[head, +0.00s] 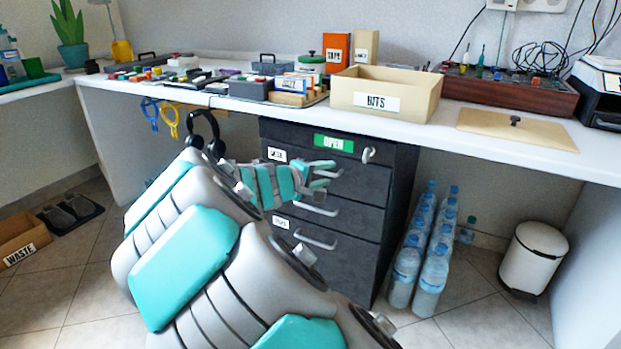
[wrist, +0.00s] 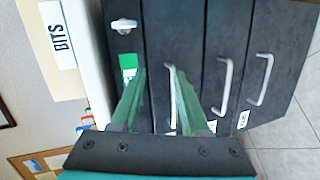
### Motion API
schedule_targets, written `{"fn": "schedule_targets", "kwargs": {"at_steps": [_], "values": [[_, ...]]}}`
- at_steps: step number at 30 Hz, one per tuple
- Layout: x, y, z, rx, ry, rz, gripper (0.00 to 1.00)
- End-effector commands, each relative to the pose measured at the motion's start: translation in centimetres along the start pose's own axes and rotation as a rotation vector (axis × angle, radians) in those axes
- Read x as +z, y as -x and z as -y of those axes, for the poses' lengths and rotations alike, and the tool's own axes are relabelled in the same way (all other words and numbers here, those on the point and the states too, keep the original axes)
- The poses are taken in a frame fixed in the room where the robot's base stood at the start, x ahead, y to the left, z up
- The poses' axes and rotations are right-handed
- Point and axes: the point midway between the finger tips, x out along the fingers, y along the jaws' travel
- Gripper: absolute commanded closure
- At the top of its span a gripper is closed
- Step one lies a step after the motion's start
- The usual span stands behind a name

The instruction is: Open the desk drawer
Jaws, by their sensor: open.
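A dark drawer unit (head: 398,190) stands under the white desk. Its top panel has a green OPEN label (head: 333,143) and a light knob or latch (head: 368,154); both also show in the wrist view, the label (wrist: 128,62) and the latch (wrist: 124,26). Below are several drawers with pale bar handles; all fronts look flush and shut. My gripper (head: 322,174) is open and empty in front of the upper handle. In the wrist view my gripper's fingers (wrist: 160,75) lie either side of that handle (wrist: 172,92), which is nearer the right finger. Contact cannot be told.
On the desk are a BITS box (head: 385,92), a wooden lid (head: 516,128) and several small items. Water bottles (head: 428,270) stand on the floor right of the unit, then a white bin (head: 533,258). Headphones (head: 205,132) hang from the desk edge at left.

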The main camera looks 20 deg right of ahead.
Motion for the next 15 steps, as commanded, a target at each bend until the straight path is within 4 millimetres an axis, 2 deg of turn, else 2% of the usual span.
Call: {"fn": "schedule_targets", "kwargs": {"at_steps": [1, 3, 6, 11, 15], "values": [[-2.3, -0.4, 1.5, 0.026, 0.043, -0.046, 0.55], [-4.9, -0.5, 2.7, 0.052, 0.085, -0.102, 0.55], [-7.4, -0.3, 3.9, 0.071, 0.126, -0.159, 0.55], [-8.8, -0.7, 4.8, 0.078, 0.151, -0.189, 0.55], [-8.9, -2.2, 4.6, 0.078, 0.15, -0.185, 0.55]]}}
